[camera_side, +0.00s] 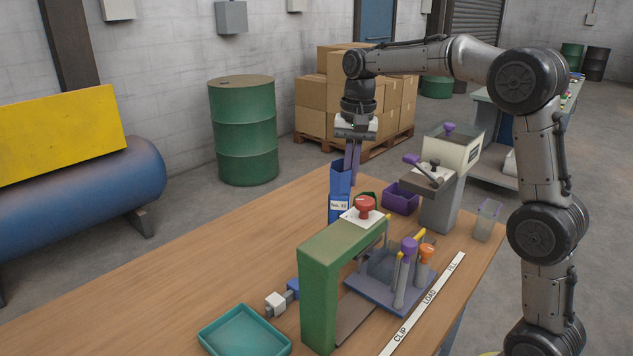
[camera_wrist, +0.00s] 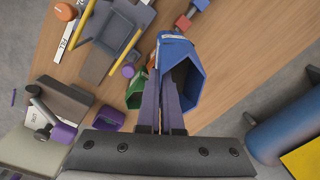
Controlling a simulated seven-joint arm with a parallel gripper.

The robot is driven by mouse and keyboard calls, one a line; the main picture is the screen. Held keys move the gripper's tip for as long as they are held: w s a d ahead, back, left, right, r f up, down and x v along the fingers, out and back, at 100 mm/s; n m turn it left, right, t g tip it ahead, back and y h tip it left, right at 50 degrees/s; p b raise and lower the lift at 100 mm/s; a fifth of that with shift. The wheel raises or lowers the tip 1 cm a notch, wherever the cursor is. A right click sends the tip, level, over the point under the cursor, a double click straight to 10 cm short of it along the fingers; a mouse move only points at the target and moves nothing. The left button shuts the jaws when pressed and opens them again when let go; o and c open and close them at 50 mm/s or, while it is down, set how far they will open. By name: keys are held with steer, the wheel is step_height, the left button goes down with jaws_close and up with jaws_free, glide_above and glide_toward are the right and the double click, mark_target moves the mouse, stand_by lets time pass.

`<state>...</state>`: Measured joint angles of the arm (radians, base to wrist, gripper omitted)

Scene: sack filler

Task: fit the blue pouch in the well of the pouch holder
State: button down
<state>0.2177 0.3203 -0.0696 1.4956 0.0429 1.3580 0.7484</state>
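The blue pouch (camera_side: 340,178), an open-topped bag with a white label, is upright near the far side of the table. My gripper (camera_side: 353,180) points down over it with its long purple fingers close together at its rim. In the wrist view the fingers (camera_wrist: 166,112) are shut on the near wall of the pouch (camera_wrist: 178,52), whose mouth gapes to the right. Whether its bottom touches the table is unclear. The likely pouch holder is the blue-grey fixture (camera_side: 368,293) with upright walls and yellow-tipped posts, right of the green arch; its well is partly hidden.
A purple bin (camera_side: 400,199) and a grey lever machine (camera_side: 438,200) stand at the back right. A teal tray (camera_side: 244,334) lies in front. The table's left part is clear.

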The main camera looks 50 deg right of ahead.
steer(key=s+d+m, duration=0.4)
steer(key=s+m, duration=0.2)
steer(key=s, duration=0.3)
step_height(320, 180, down, 7)
steer(key=s+d, duration=0.1)
steer(key=s, duration=0.1)
steer(key=shift+m, duration=0.4)
steer(key=shift+s, duration=0.1)
steer(key=shift+f, duration=2.4)
steer(key=shift+f, duration=0.1)
steer(key=c, duration=1)
jaws_free()
